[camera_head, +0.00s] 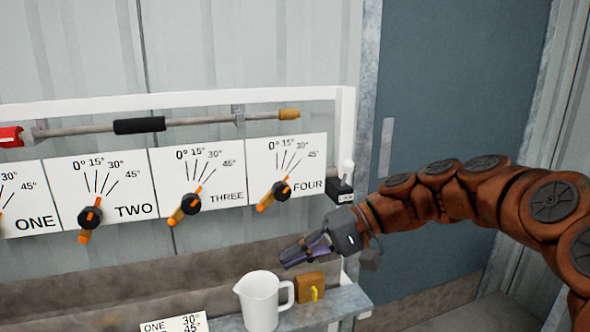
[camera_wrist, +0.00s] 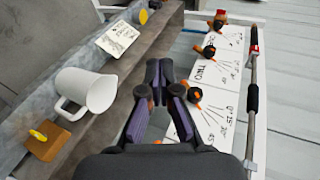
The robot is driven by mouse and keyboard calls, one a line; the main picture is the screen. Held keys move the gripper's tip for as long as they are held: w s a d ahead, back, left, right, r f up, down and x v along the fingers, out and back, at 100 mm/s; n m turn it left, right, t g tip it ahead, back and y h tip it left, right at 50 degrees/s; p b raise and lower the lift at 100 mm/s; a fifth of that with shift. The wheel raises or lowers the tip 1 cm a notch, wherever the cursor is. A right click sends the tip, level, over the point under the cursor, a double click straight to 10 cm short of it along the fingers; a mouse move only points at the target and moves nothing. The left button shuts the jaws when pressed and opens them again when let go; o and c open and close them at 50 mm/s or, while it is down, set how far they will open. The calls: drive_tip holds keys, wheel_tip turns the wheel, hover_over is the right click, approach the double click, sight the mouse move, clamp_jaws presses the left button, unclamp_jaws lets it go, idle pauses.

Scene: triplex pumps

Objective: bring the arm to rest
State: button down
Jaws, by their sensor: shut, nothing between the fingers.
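My arm reaches in from the right in the head view. My gripper (camera_head: 287,259) is in front of the panel, below the dial marked FOUR (camera_head: 279,191) and above the shelf. In the wrist view my gripper (camera_wrist: 159,68) has its two fingertips together with nothing between them. It is apart from the white pitcher (camera_head: 260,302), which stands on the shelf below it. The pitcher also shows in the wrist view (camera_wrist: 88,92), to the left of the fingers.
Dials TWO (camera_head: 90,217) and THREE (camera_head: 190,203) have orange handles. A lance (camera_head: 200,121) hangs above them. The shelf (camera_head: 342,301) holds a wooden block with a yellow piece (camera_head: 310,288) and a card (camera_head: 172,325). A LOCK box (camera_head: 341,189) is beside my wrist.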

drive_tip(key=s+d+f+g+h, duration=0.1)
drive_tip(key=s+d+f+h, duration=0.15)
drive_tip(key=s+f, duration=0.4)
drive_tip(key=s+d+f+h, duration=0.2)
drive_tip(key=s+f+h, duration=0.25)
drive_tip(key=s, duration=0.35)
drive_tip(key=s+d+f+m+h, duration=0.2)
drive_tip(key=s+d+f+h, duration=0.55)
drive_tip(key=s+d, duration=0.6)
wheel_tip(320, 180, up, 16)
drive_tip(key=w+t+y+p, duration=0.1)
drive_tip(key=p, duration=1.5)
drive_tip(key=shift+w+d+y, duration=0.15)
drive_tip(key=shift+w+y, duration=0.05)
drive_tip(key=shift+y, duration=0.15)
drive_tip(key=shift+a, duration=0.2)
